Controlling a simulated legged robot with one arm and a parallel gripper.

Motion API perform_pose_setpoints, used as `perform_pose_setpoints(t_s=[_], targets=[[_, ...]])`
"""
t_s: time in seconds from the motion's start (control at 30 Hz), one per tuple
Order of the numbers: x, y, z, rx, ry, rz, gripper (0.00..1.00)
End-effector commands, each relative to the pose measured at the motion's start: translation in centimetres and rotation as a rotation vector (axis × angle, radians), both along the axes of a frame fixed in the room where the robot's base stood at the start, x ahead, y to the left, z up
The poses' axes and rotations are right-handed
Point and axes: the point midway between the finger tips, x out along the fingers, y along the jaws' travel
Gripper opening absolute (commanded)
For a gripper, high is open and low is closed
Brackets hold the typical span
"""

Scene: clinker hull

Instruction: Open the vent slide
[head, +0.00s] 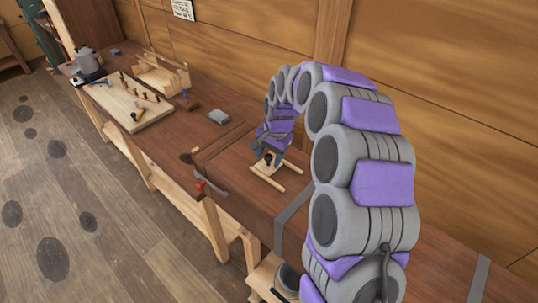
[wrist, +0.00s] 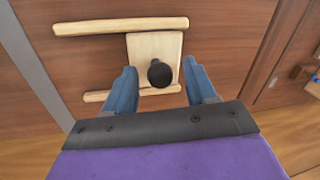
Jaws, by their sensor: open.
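The vent slide (wrist: 141,49) is a pale wooden plate with a round black knob (wrist: 159,74) on it. It sits between two pale wooden rails, the upper rail (wrist: 120,26) and the lower rail (wrist: 100,96), on a brown wooden surface. My gripper (wrist: 160,80) is open, with one blue finger on each side of the knob. I cannot tell whether the fingers touch it. In the head view my gripper (head: 269,158) is over the slide (head: 266,168), partly hiding it.
A dark strap (head: 294,205) crosses the wood beside the vent. A red-tipped clamp (head: 200,185) is at the bench's front edge. A grey block (head: 219,117), a pegged board (head: 130,102), a wooden rack (head: 162,75) and a grey pot (head: 88,61) stand farther along the bench.

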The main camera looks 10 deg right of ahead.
Motion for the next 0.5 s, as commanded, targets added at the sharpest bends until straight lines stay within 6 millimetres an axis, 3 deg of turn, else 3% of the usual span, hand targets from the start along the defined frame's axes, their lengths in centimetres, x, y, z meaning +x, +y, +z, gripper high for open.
perform_pose_setpoints(t_s=[0.07,0.5], targets=[[-0.01,0.01,0.00,0.000,0.000,0.000,0.51],[0.00,0.01,0.02,0.000,0.000,0.000,0.08]])
